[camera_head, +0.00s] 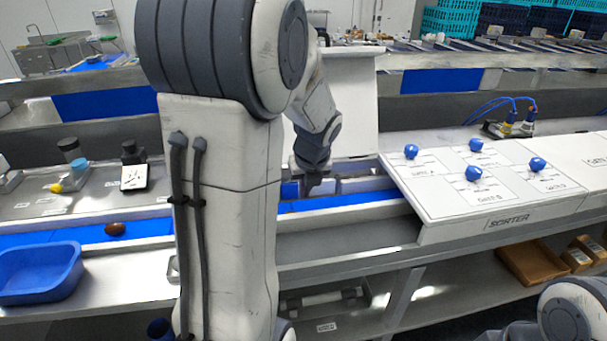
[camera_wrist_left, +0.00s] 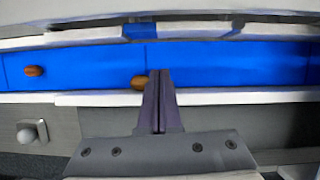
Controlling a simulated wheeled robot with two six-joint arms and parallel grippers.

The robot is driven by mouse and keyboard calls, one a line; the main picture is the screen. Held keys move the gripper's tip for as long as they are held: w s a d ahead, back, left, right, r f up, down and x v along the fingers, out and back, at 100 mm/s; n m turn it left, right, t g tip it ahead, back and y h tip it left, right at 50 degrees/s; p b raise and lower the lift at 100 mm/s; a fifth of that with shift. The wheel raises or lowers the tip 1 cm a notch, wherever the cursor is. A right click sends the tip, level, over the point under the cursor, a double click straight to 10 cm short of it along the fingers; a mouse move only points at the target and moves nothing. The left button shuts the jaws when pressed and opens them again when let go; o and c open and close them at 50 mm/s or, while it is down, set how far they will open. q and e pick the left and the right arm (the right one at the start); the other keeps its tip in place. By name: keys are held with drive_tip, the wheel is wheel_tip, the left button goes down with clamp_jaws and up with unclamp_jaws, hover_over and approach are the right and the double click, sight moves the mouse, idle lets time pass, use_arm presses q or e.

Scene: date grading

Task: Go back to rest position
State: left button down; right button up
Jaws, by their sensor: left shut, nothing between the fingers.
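My left arm comes down across the middle of the head view. My left gripper (camera_head: 316,186) is over the blue belt, partly hidden by the arm's own links. In the left wrist view the gripper (camera_wrist_left: 160,76) has its two dark fingers together with nothing between them. A brown date (camera_wrist_left: 139,82) lies on the blue belt (camera_wrist_left: 210,55) just left of the fingertips and is partly covered by them. Another date (camera_wrist_left: 34,71) lies farther left on the belt. In the head view a date (camera_head: 115,229) lies on the belt. My right gripper is out of view.
A blue tray (camera_head: 40,273) stands at the left front edge. A white sorter panel (camera_head: 440,205) with several blue knobs stands at the right. A metal side table (camera_head: 100,190) holds small bottles and a black device (camera_head: 133,168). Cartons (camera_head: 535,264) lie on the lower shelf.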

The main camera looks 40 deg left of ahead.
use_arm(q)
drive_tip(key=b+v, duration=0.1)
drive_tip(key=v, duration=0.7)
drive_tip(key=shift+s, duration=0.15)
